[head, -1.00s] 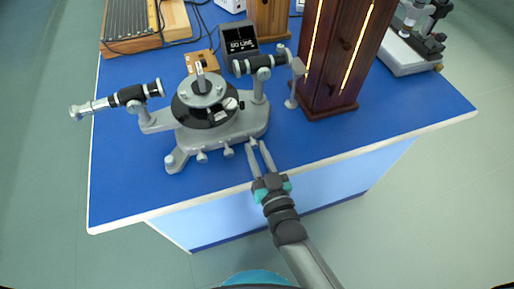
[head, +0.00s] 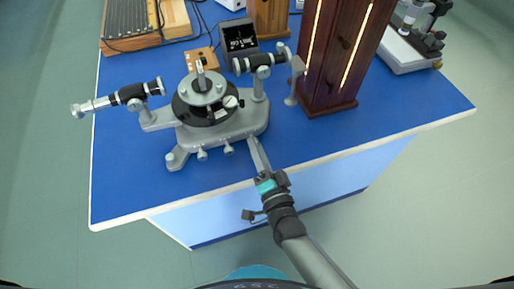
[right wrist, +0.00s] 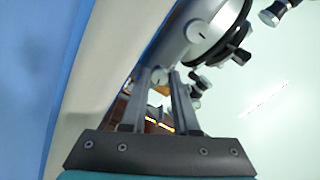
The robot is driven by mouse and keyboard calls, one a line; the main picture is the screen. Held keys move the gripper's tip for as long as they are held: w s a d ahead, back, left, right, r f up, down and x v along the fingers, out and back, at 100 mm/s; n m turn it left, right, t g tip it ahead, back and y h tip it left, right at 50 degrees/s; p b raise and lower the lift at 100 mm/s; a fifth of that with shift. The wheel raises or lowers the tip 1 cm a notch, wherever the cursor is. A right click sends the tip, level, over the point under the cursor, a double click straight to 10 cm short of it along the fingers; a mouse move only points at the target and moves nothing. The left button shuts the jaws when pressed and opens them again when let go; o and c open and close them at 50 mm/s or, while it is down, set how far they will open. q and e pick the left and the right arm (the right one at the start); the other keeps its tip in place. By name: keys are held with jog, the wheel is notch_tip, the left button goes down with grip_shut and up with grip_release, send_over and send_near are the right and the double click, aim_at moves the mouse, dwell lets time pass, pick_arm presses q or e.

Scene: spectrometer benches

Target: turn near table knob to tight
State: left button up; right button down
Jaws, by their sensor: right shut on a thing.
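The grey spectrometer (head: 215,130) stands on the blue bench top, with a round black table in its middle. Several small knobs stick out along the front of its base, two of them clear of my gripper, such as this knob (head: 202,155). My right gripper (head: 252,141) is at the rightmost front knob, its fingers seen edge-on and hiding that knob in the head view. In the right wrist view the small grey knob (right wrist: 159,77) shows between the fingertips, and the gripper is shut on it. My left gripper is not in view.
The telescope (head: 118,98) reaches out left and the collimator (head: 255,63) right. A tall wooden lamp housing (head: 335,60) stands to the right, and a small dark display (head: 238,38) behind. The bench's front right surface (head: 330,135) is clear.

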jog(key=shift+m, duration=1.3)
jog(key=c, duration=0.7)
grip_release()
jog(key=shift+o, duration=0.2)
